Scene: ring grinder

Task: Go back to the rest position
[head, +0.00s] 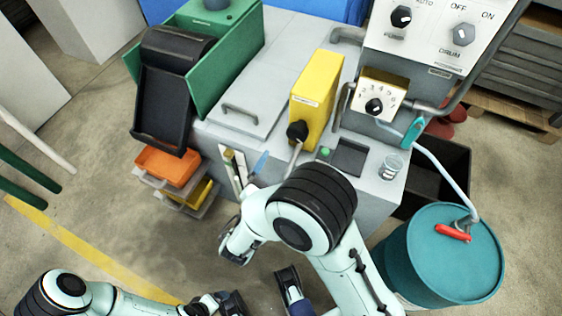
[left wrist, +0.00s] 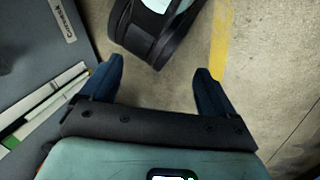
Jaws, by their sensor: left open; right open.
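In the left wrist view my left gripper (left wrist: 157,80) is open, its two dark blue fingers spread wide with nothing between them. Bare concrete floor shows between and beyond the fingers. In the head view my left arm comes in low from the left, and its end at the bottom edge is partly cut off. My right arm is folded in front of the grey machine (head: 262,60). My right gripper (head: 290,286) is low near the bottom edge, open and partly out of frame. I see nothing held in it.
The machine carries a yellow box (head: 318,95), a green hopper (head: 240,50) and a dial panel (head: 384,93). A teal drum (head: 440,265) stands at right, beside a black bin (head: 450,165).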

